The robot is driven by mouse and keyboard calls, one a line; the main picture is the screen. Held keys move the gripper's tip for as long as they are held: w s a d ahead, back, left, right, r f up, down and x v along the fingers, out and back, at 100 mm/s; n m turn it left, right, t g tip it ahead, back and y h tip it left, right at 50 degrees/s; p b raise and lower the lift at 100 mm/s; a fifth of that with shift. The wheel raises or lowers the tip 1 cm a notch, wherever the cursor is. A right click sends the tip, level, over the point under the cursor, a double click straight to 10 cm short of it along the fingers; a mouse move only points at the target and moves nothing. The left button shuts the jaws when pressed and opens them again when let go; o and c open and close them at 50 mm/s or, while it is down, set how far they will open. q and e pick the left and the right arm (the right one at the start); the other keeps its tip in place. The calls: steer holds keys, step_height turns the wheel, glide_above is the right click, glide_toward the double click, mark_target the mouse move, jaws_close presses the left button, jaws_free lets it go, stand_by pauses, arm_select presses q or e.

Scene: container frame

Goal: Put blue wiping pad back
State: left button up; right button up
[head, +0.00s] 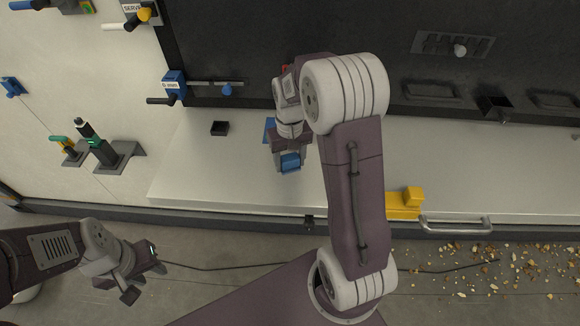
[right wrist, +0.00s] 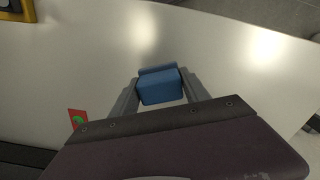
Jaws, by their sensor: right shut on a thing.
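The blue wiping pad (head: 290,162) is a small blue block, held over the pale work surface near its front. My right gripper (head: 288,158) is shut on it, and the wrist and forearm hide part of the view around it. In the right wrist view the pad (right wrist: 160,87) sits between the two grey fingers, with the pale surface below. Another blue patch (head: 269,130) shows beside my right wrist in the head view; I cannot tell what it is. My left gripper (head: 143,272) is open and empty at the lower left, away from the work surface.
A yellow block (head: 404,205) and a metal handle (head: 455,226) are at the front edge. Black tool holders (head: 113,155) stand at the left. Crumbs (head: 500,268) litter the floor.

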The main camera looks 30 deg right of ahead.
mark_target(290, 170)
steer(key=f, duration=0.1)
steer(key=f+p, duration=0.1)
steer(key=f, duration=0.1)
steer(key=shift+s+f, duration=0.25)
steer(key=shift+f, duration=0.05)
steer(key=shift+w+f, duration=0.15)
steer(key=shift+w, duration=0.1)
steer(key=shift+f, duration=0.15)
steer(key=o, duration=1.3)
steer(key=shift+s, duration=0.2)
